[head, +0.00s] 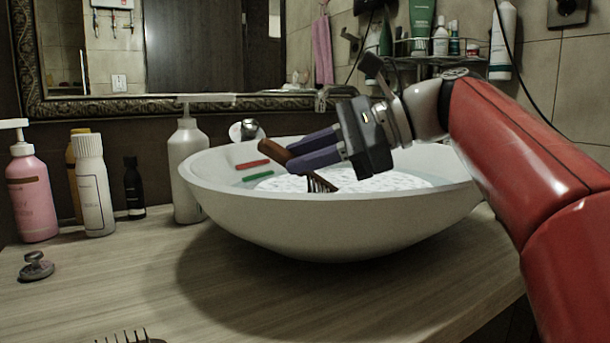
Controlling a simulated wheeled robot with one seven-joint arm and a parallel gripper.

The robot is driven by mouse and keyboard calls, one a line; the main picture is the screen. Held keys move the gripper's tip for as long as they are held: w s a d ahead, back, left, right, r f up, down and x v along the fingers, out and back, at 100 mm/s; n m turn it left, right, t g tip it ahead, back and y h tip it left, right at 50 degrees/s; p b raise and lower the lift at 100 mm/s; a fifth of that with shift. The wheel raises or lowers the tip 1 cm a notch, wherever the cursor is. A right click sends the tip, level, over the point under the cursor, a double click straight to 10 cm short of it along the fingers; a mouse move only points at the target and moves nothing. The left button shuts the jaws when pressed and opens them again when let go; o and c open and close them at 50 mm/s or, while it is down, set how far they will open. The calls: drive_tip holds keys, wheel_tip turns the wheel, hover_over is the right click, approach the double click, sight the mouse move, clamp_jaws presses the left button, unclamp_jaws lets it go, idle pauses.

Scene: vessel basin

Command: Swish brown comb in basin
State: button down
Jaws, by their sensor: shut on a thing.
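The white vessel basin (330,219) stands on the wooden counter and holds foamy water. My gripper (300,153) reaches over the basin from the right, its dark fingers pointing left. It is shut on a brown comb (276,151), which is tilted with its handle end up to the left. The comb's dark teeth (320,184) hang down at the foam; I cannot tell how deep they reach. The fingers hide the comb's middle.
Red (252,164) and green (258,176) pieces lie inside the basin's left side. A pump bottle (187,170), white bottle (95,185) and pink bottle (33,195) stand left. A metal stopper (36,266) and another comb (130,338) lie on the counter. The front counter is mostly clear.

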idle(0.4)
drive_tip(key=shift+w+d+p, duration=0.25)
drive_tip(key=shift+d+p, duration=0.15)
drive_tip(key=shift+p, duration=0.15)
drive_tip(key=shift+s+a, duration=0.1)
drive_tip(key=shift+s+a, duration=0.25)
drive_tip(key=shift+a, duration=0.15)
drive_tip(key=shift+w+d, duration=0.1)
drive_tip(key=shift+w+d+p, duration=0.25)
drive_tip(key=shift+d+p, duration=0.15)
drive_tip(key=shift+p, duration=0.2)
drive_tip(key=shift+s+a, duration=0.1)
drive_tip(key=shift+s+a, duration=0.25)
drive_tip(key=shift+a, duration=0.15)
